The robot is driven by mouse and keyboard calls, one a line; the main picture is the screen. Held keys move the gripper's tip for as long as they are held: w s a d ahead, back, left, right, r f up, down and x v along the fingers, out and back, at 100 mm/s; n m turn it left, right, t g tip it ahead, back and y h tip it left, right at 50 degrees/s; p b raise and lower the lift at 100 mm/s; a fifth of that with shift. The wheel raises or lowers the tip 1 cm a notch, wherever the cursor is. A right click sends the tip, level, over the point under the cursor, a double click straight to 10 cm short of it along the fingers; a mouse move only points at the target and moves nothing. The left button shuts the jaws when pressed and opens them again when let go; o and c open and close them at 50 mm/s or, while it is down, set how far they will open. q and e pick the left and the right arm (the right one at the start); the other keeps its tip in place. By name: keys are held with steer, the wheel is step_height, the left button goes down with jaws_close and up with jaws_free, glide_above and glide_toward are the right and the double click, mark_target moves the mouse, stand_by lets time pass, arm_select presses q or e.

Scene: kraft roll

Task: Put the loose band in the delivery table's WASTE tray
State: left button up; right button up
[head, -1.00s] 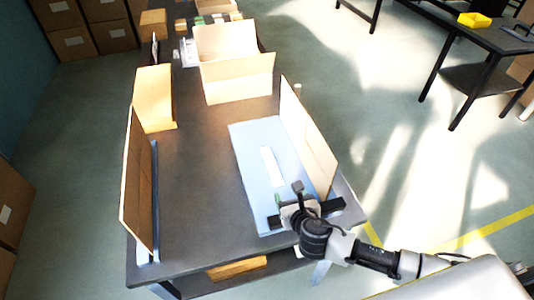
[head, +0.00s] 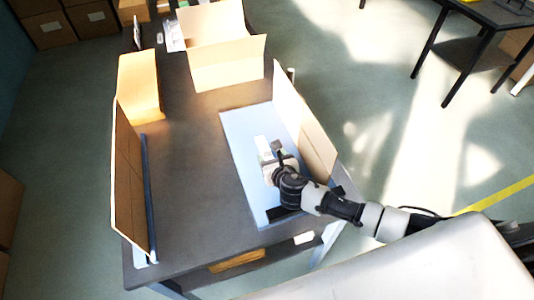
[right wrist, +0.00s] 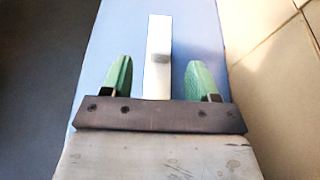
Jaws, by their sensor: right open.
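A flat white strip (head: 264,146) lies on the light-blue board of the dark table. In the right wrist view the white strip (right wrist: 158,85) has a small grey piece (right wrist: 160,57) on it. I cannot tell whether the strip or the grey piece is the loose band. My right gripper (head: 268,163) is over the board at the strip's near end. In the right wrist view its green fingers (right wrist: 160,80) stand apart, one on each side of the strip, with nothing held. My left gripper is out of view. No WASTE tray can be made out.
Another dark table (head: 480,35) stands at the upper right, mostly cut off. Bare floor lies between the tables.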

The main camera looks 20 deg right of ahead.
mark_target(269, 153)
steer(key=x, duration=0.3)
steer(key=shift+w, duration=0.25)
steer(key=shift+r, duration=0.1)
steer(key=c, duration=1.1)
